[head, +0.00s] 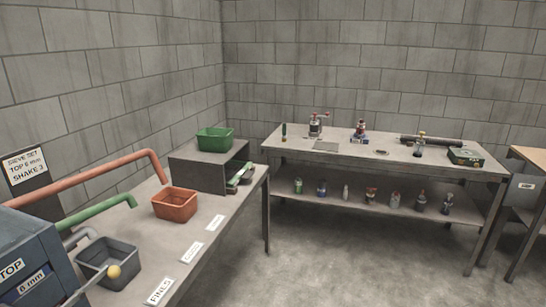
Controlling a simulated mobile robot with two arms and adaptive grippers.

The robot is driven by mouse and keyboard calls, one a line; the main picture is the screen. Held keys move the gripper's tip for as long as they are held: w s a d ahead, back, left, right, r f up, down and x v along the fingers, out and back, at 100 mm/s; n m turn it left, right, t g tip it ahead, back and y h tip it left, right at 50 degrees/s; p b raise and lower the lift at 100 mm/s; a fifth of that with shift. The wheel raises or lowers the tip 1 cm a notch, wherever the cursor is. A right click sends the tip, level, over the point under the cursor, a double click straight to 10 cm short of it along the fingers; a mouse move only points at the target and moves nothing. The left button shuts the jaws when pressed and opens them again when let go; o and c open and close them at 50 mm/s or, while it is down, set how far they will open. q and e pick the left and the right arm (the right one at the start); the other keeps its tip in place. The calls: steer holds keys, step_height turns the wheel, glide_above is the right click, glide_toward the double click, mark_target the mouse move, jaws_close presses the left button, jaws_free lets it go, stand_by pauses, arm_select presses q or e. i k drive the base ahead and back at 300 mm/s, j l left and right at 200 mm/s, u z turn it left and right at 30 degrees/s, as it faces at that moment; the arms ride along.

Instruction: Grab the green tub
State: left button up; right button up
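The green tub (215,139) sits upright on top of a dark grey box-shaped stand (198,175) at the far end of the left bench. Its open top faces up and its inside looks empty from here.
An orange-red tub (175,204) and a grey tub (107,263) stand nearer on the left bench (232,205). Orange and green pipes (105,204) reach over it. A back workbench (345,153) carries tools, with several bottles on its lower shelf. The floor (320,260) between is clear.

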mark_target(209, 139)
steer(key=i+u, duration=0.1)
steer(key=i, duration=0.7)
steer(key=i+l+u, duration=0.1)
steer(key=i, duration=0.65)
steer(key=i+l, duration=0.05)
steer(key=l, duration=0.05)
